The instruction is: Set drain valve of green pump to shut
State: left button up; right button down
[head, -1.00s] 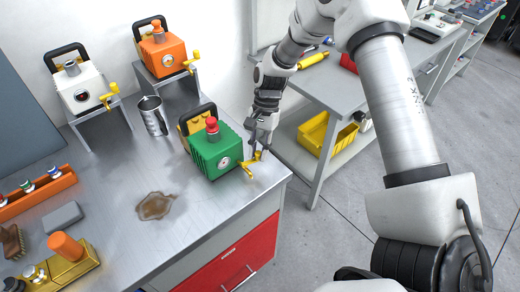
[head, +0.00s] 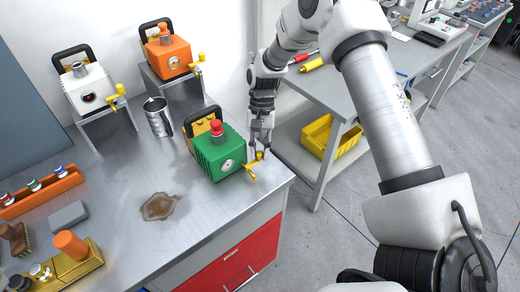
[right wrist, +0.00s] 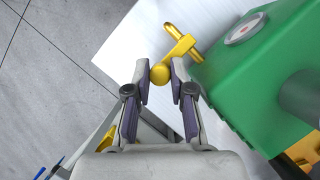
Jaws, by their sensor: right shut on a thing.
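The green pump (head: 218,158) with a red cap sits on the metal bench near its right corner. Its yellow drain valve (head: 250,170) sticks out at the front right, and it also shows in the right wrist view (right wrist: 181,45). My right gripper (head: 259,148) comes down from behind the valve. The green pump body (right wrist: 250,80) is just right of the fingers there. My left gripper is not in view.
A white pump (head: 88,90) and an orange pump (head: 168,57) stand on raised stands behind. A metal jug (head: 157,117) is left of the green pump. A brown puddle (head: 159,206) lies on the bench. A side table with a yellow bin (head: 330,138) stands to the right.

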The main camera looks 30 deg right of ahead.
jog(key=c, duration=1)
grip_release()
